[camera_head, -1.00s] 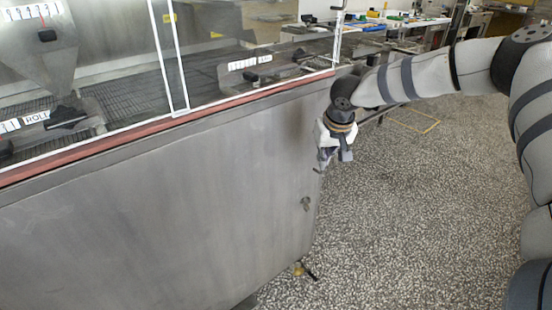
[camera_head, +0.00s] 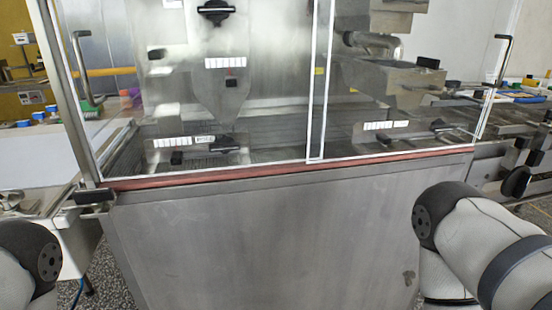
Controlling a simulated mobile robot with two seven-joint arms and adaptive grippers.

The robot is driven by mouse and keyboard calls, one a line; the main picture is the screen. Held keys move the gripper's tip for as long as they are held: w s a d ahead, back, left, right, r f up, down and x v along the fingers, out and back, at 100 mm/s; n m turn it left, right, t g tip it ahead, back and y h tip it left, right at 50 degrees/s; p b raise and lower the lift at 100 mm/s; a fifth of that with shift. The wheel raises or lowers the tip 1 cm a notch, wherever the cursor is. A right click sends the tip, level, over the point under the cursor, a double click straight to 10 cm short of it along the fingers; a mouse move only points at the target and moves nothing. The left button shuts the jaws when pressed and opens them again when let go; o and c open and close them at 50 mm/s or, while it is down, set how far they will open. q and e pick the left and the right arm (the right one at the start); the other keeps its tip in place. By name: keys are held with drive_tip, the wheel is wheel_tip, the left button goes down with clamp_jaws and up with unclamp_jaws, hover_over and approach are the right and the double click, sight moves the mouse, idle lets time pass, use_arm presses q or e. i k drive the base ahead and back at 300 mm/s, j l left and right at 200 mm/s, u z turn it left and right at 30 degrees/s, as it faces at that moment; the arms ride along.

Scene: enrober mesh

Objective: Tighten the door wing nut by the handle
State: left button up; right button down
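The machine has framed clear doors above a steel panel (camera_head: 260,240). A dark door handle (camera_head: 83,65) stands upright at the left edge, and another handle (camera_head: 503,58) at the right edge. I cannot make out a wing nut clearly by either handle. A small dark metal fitting (camera_head: 95,197) sits at the left end of the red-brown sill. My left arm shows only as a rounded link at lower left, with its gripper out of view. My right arm reaches in at lower right, in front of the panel's right end; its gripper is below the picture.
The red-brown sill (camera_head: 290,170) runs along the door bottoms. A round black knob (camera_head: 516,181) stands right of the machine near my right arm. A pale table (camera_head: 40,180) is at left. Black knobs and white scale labels (camera_head: 386,125) show behind the doors.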

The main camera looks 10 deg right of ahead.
sight(408, 275)
drive_tip(key=k+j+z, duration=0.15)
drive_tip(key=z, duration=1.2)
